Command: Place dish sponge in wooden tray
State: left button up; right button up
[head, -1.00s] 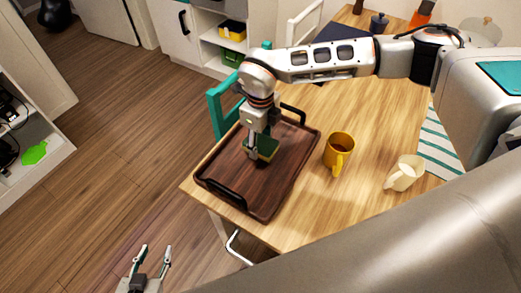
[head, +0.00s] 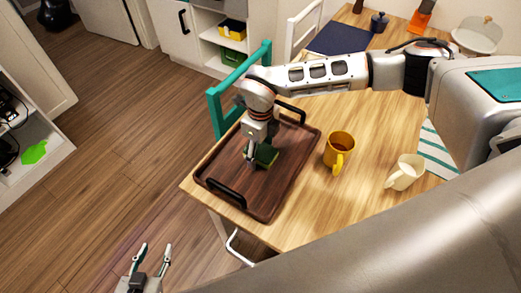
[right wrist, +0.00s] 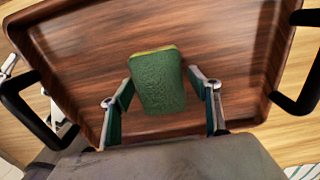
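The dish sponge (head: 266,156), dark green with a yellow edge, is in the dark wooden tray (head: 225,168), near its middle. In the right wrist view the sponge (right wrist: 158,85) appears between the two fingers, against the tray's floor (right wrist: 90,60). My right gripper (head: 256,160) is low over the tray at the sponge. In the right wrist view its fingers (right wrist: 163,100) are spread, with a gap to the sponge on the right side; the left fingertip is very close to it. My left gripper (head: 155,252) is open and empty over the floor at the bottom.
A yellow mug (head: 338,150) and a cream cup (head: 405,172) stand on the table right of the tray. The tray has black handles (head: 226,193). A teal chair (head: 222,100) stands behind the table's left edge. Jars and a dark mat (head: 340,38) are at the back.

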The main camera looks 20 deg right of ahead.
aim_at(261, 150)
jog(key=shift+r, duration=0.1)
notch_tip(261, 150, up, 12)
jog(key=shift+r, duration=0.2)
dwell(0.3)
dwell(0.5)
